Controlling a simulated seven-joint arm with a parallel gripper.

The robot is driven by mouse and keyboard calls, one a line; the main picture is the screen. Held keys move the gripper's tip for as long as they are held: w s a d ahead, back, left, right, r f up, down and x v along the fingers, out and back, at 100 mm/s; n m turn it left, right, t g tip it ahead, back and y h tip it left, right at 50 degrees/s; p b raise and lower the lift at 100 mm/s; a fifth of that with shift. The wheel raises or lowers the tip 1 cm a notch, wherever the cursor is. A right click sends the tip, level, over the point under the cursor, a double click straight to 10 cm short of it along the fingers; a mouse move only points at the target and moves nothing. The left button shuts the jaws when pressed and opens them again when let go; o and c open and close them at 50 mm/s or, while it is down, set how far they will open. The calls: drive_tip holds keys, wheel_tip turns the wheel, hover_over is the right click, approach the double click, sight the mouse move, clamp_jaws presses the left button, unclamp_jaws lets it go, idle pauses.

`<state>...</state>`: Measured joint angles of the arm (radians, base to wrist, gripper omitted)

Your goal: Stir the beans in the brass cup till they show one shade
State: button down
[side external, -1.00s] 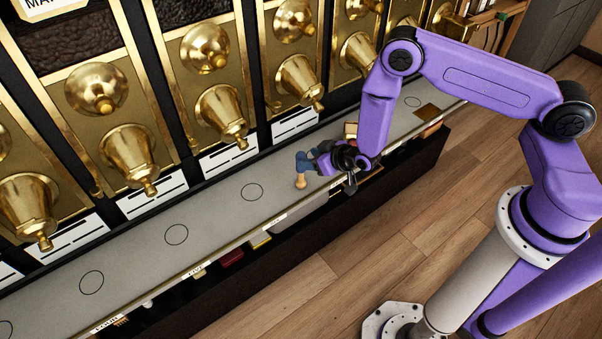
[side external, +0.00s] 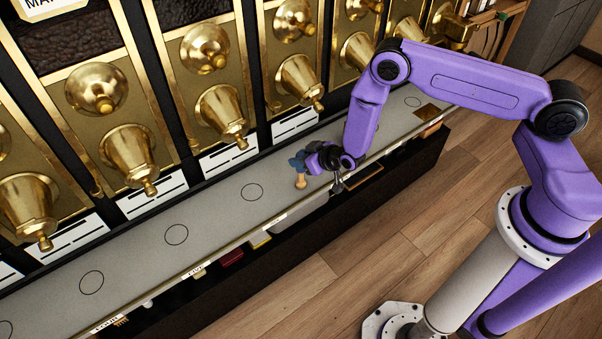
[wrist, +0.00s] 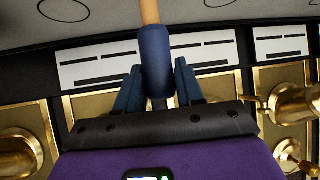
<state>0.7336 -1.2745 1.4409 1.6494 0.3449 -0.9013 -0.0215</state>
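My gripper (wrist: 160,85) has a dark blue finger on each side of a stirring tool (wrist: 155,55) and looks shut on its blue handle. The tool has a pale wooden shaft that runs out of the wrist view at the top. In the side view my gripper (side external: 308,160) is over the counter, with the tool's wooden lower part (side external: 301,183) pointing down. I cannot tell whether the tool touches the counter. I cannot make out a brass cup or beans in either view; my arm hides part of the counter.
A row of brass dispensers (side external: 225,115) lines the wall behind the long grey counter (side external: 215,212). Their spouts overhang its back edge. Circles mark the counter, which is clear to the left. A brown square plate (side external: 427,111) lies at its far right. An open shelf with items (side external: 231,257) runs below.

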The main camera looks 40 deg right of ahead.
drive_tip(key=shift+r, duration=3.05)
